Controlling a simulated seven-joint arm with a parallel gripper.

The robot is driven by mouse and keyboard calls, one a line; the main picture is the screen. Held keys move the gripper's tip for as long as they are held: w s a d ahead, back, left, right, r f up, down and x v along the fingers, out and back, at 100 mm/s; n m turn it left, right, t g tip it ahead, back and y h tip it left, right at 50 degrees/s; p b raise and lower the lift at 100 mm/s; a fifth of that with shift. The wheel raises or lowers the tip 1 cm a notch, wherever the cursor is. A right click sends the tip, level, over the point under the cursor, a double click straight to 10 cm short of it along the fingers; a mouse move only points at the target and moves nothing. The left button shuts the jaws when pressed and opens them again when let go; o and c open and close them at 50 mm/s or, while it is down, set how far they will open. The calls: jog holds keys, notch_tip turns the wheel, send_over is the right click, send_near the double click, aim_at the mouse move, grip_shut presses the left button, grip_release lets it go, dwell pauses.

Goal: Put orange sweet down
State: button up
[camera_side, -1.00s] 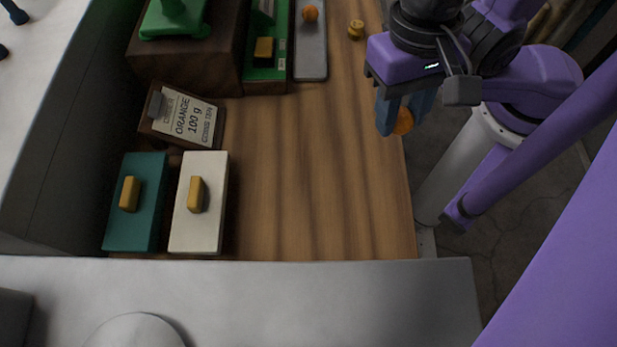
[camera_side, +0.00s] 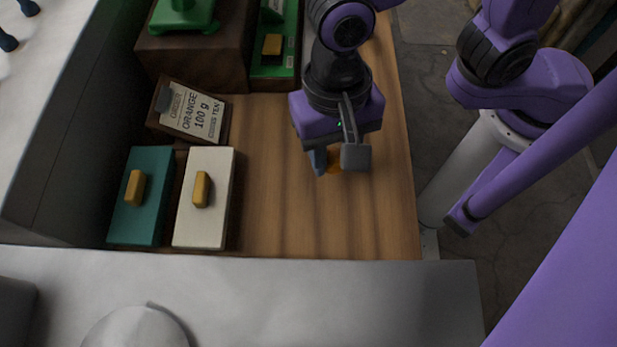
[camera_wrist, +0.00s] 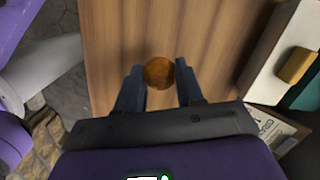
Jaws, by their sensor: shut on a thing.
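The orange sweet (camera_wrist: 158,73) is a round brown-orange ball between the fingertips of my gripper (camera_wrist: 160,80) in the wrist view. In the side view a small part of the orange sweet (camera_side: 334,167) shows between the fingers of my gripper (camera_side: 338,160), and the rest is hidden by them. My gripper is shut on it and points down over the bare wooden counter (camera_side: 285,220). I cannot tell whether the sweet touches the wood.
A white box (camera_side: 208,218) and a teal box (camera_side: 140,220), each with a yellow handle, stand to the left. A green scale (camera_side: 274,65) is at the back. Wood in front is clear.

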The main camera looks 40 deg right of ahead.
send_over(309, 196)
notch_tip(309, 196, down, 4)
jog(key=shift+w+d+f, duration=0.1)
jog(key=shift+w+f, duration=0.05)
jog(key=shift+f, duration=1.5)
jog(key=shift+f, duration=0.15)
jog(key=o, duration=1)
